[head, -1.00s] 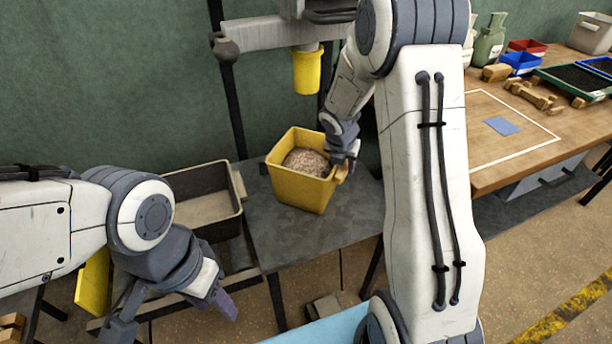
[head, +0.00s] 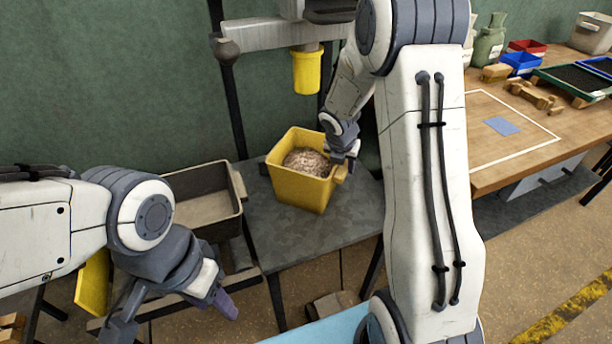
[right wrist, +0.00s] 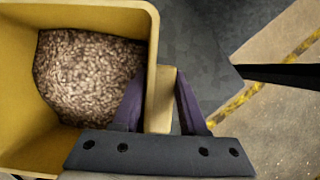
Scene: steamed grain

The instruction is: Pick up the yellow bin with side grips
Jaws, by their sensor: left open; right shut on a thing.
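The yellow bin (head: 297,190) stands upright on a grey table, with grain (head: 307,161) inside. A light wooden grip juts from its right side. My right gripper (head: 347,160) is at that side. The grain also shows there (right wrist: 88,75). My left gripper (head: 180,315) is open and empty, lower left of the bin and apart from it. The bin's left side grip is not clear to see.
A dark open tray (head: 205,205) lies left of the bin. A yellow spout (head: 306,72) hangs above and behind it. The grey table (head: 268,240) is bare in front. A wooden workbench (head: 500,145) with small bins stands at the right.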

